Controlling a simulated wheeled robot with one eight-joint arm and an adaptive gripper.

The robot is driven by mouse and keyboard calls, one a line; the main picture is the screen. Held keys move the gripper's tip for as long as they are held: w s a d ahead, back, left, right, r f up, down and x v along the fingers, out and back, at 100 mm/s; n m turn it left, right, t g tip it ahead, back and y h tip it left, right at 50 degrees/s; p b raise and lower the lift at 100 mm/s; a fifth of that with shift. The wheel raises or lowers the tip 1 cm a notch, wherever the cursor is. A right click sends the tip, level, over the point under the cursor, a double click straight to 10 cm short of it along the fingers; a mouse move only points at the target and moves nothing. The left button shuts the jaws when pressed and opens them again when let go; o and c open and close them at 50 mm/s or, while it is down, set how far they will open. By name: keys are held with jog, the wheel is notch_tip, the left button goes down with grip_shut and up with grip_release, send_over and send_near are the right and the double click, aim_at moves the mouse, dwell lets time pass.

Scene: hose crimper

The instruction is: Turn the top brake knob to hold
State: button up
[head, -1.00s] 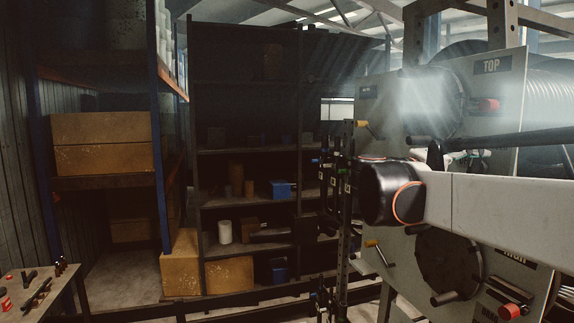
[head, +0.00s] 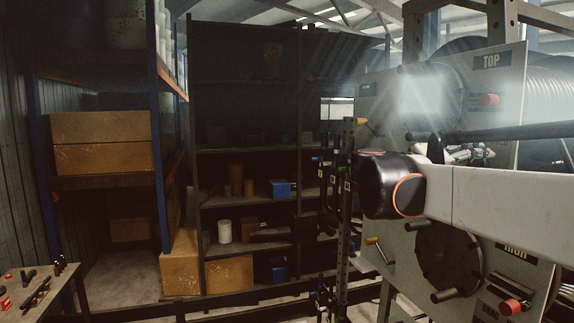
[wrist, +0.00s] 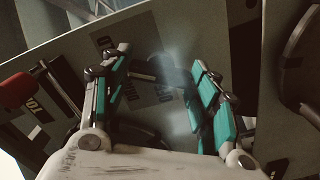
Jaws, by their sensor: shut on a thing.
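The top panel carries a TOP label (head: 490,62) at the upper right of the head view. My gripper (head: 472,153) is low on this panel, small and partly hidden by my arm. In the wrist view my gripper (wrist: 160,78) has its two teal-padded fingers on either side of a dark, blurred knob (wrist: 168,72), which I take for the top brake knob. The gripper is shut on it.
A red knob (head: 488,100) sits above my gripper on the top panel. A lower panel has a dark crank disc (head: 447,260) and another red knob (head: 512,307). A dark rack (head: 347,200) stands left of the panels. Shelves (head: 250,150) fill the background.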

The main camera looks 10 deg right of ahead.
jog(key=shift+s+a, duration=0.1)
jog(key=shift+s, duration=0.15)
jog(key=o, duration=1.1)
jog(key=shift+w, duration=0.2)
jog(key=shift+c, duration=0.2)
jog(key=shift+s, duration=0.15)
jog(key=a, duration=1.2)
jog(key=shift+s, duration=0.3)
